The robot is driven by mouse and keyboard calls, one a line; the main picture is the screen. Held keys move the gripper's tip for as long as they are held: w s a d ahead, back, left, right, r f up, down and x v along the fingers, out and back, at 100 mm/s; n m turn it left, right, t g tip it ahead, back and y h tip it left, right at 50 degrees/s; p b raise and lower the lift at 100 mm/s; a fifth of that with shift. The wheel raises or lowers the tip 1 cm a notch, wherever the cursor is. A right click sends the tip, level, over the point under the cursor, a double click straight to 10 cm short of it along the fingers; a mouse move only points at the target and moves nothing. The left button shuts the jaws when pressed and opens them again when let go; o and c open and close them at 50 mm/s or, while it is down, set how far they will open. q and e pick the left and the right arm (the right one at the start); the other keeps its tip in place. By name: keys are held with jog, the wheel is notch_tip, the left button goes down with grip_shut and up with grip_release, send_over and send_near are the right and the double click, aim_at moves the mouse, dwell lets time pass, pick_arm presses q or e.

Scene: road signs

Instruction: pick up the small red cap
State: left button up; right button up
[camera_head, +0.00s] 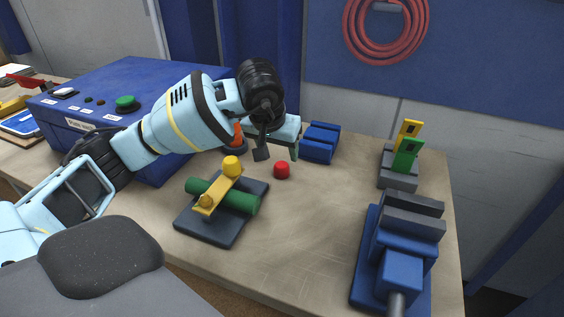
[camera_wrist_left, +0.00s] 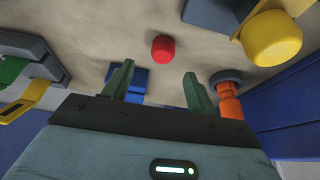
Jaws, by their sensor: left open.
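The small red cap (camera_head: 281,170) stands on the tabletop near the middle, to the right of the yellow and green fixture. It also shows in the left wrist view (camera_wrist_left: 163,48), beyond the fingertips and roughly between their lines. My left gripper (camera_head: 277,152) is above and just behind the cap in the head view, apart from it. In the left wrist view its two green fingers (camera_wrist_left: 155,80) are spread wide with nothing between them. My right gripper does not show in either view.
A fixture with a green cylinder (camera_head: 240,202) and yellow bar sits left of the cap. A blue block (camera_head: 320,142) is behind it, an orange piece (camera_wrist_left: 230,102) near the gripper. A blue vise (camera_head: 402,262) stands right. The table between cap and vise is clear.

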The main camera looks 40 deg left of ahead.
aim_at(280, 165)
pick_arm(q)
jog(key=shift+x, duration=0.85)
jog(key=shift+a+x, duration=0.2)
jog(key=shift+x, duration=2.8)
jog(key=c, duration=1)
